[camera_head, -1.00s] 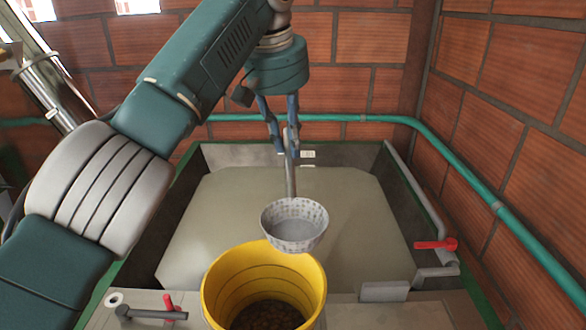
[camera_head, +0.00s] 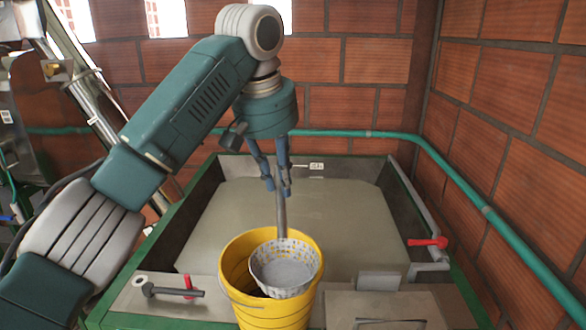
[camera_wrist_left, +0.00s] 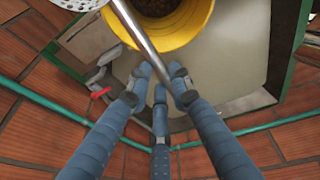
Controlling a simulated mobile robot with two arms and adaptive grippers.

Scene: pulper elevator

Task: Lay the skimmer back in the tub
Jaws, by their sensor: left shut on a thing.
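The skimmer (camera_head: 286,268) has a pale perforated bowl and a straight metal handle. My left gripper (camera_head: 279,190) is shut on the upper part of the handle, which hangs nearly upright in the head view. The bowl overlaps the right side of the yellow bucket's mouth there; its exact height is unclear. In the left wrist view the handle (camera_wrist_left: 138,37) runs between the blue fingers (camera_wrist_left: 158,88), and part of the bowl (camera_wrist_left: 85,12) shows at the top left. The tub (camera_head: 345,215) is a wide basin of still, grey-green liquid behind the bucket. My right gripper is not in view.
The yellow bucket (camera_head: 240,285) stands at the tub's front edge; brown contents show in the left wrist view. A red-handled valve (camera_head: 428,242) is at the right rim, another red handle (camera_head: 188,287) at front left. A green pipe (camera_head: 450,160) runs along the brick walls.

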